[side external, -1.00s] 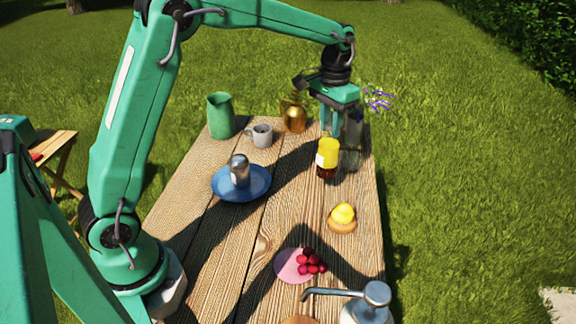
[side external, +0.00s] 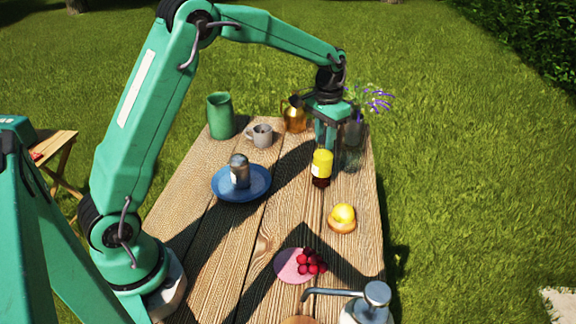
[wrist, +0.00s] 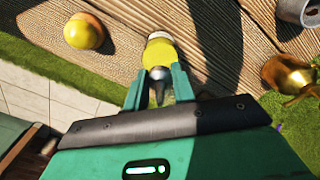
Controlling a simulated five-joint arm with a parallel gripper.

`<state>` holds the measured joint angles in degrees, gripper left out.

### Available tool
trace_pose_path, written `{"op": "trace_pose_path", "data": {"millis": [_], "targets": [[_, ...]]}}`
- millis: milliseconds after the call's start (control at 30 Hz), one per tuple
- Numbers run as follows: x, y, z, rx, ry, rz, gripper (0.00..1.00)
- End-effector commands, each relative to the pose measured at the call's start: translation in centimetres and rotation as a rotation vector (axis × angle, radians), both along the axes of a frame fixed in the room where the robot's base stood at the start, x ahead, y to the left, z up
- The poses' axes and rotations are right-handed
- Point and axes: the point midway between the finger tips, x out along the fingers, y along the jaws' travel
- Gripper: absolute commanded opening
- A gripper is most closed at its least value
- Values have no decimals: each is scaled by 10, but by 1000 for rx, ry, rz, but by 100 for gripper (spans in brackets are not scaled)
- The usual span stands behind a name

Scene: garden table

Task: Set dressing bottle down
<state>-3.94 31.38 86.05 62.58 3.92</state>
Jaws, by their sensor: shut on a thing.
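The dressing bottle (side external: 321,167) has a yellow upper part with a pale label and a dark red lower part. My gripper (side external: 325,143) is above it, pointing down, with its fingers at the bottle's top. In the wrist view my gripper (wrist: 158,90) is shut on the bottle's dark, pointed top, and the yellow bottle (wrist: 159,52) extends beyond the fingertips. The bottle looks upright in the side view. I cannot tell whether its base touches the wooden table (side external: 237,233).
Bare table lies between bottle and blue plate.

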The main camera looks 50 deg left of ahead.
Motion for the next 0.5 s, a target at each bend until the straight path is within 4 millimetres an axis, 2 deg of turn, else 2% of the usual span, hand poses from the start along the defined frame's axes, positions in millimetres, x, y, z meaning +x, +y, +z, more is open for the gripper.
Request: {"op": "trace_pose_path", "data": {"millis": [467,500], "targets": [[0,0,-4,0,-1,0,0],[0,0,-5,0,0,0,33]]}}
